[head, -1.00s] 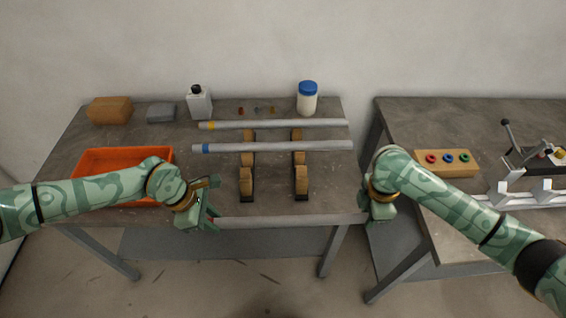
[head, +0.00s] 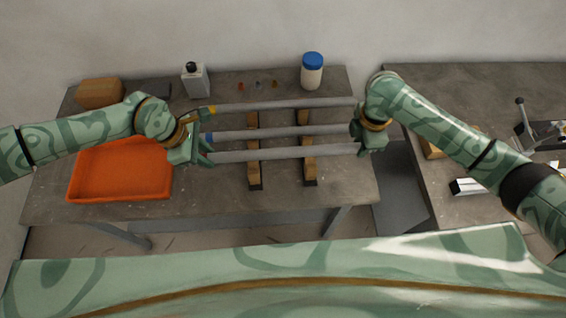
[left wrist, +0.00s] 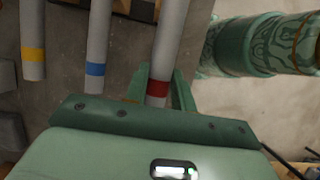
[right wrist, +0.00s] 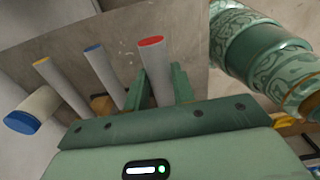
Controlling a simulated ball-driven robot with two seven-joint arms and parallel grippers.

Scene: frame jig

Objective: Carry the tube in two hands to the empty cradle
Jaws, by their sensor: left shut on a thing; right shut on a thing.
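The red-banded grey tube (head: 270,155) lies level between my grippers, frontmost of three tubes in the head view. My left gripper (head: 204,152) is shut on its left end, near the red band (left wrist: 158,88). My right gripper (head: 362,146) is shut near its other end, whose red tip (right wrist: 152,41) shows in the right wrist view. A blue-banded tube (head: 270,132) and a yellow-banded tube (head: 280,105) lie behind it across two wooden racks (head: 254,172) (head: 309,171). I cannot tell whether the held tube touches the racks. A white support (head: 468,186) on the right table is partly hidden by my right arm.
An orange tray (head: 120,190) sits at the left of the table. A cardboard-coloured block (head: 100,93), a grey bottle (head: 195,82) and a blue-lidded jar (head: 312,72) stand at the back. A gap separates this table from the right table (head: 430,90).

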